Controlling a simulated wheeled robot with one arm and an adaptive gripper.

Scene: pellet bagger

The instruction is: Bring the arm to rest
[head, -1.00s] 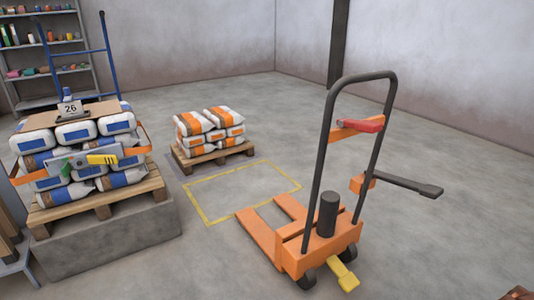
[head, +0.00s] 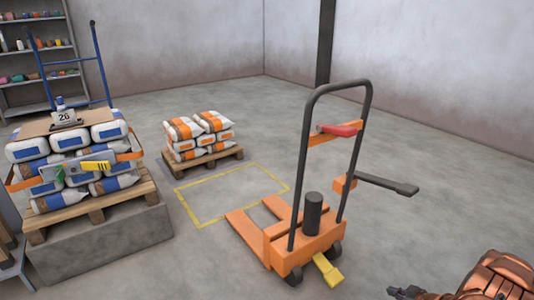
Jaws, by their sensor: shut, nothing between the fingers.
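My coppery arm (head: 497,277) shows at the lower right corner of the head view, cut off by the frame edge. The dark end beside it, my gripper (head: 407,292), sits at the bottom edge and is only partly in view. It is shut and holds nothing. It is apart from the orange pallet truck (head: 308,245) in the picture, to the right of its yellow pedal (head: 328,269).
The truck's black side lever (head: 388,184) sticks out to the right. Left stand strapped bags on a pallet (head: 100,205) over a concrete block (head: 105,245). More bags (head: 199,137) stand behind a yellow floor outline (head: 203,223). Open floor lies at right.

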